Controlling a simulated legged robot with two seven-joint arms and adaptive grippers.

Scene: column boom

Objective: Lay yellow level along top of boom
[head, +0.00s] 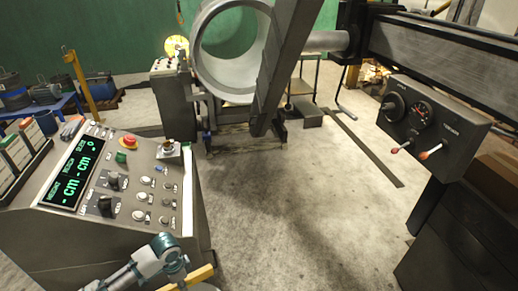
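The boom (440,52) is a long dark grey beam entering from the upper right, with its top face partly in view. A yellow bar (201,274), which looks like the level, lies slanted at the bottom edge, in front of the console; part of it is hidden or cut off. My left gripper (178,273) comes in from the lower left, right at the yellow bar. Its fingers are small and partly hidden, so I cannot tell whether they are closed on the bar. The bar is far from the boom. My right gripper is not in view.
A control console (130,185) with green readouts and knobs stands at left. A control box (432,115) with red-tipped levers hangs below the boom. A large pipe ring (226,85) and dark upright post stand at centre back. Concrete floor (300,200) is mostly clear between.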

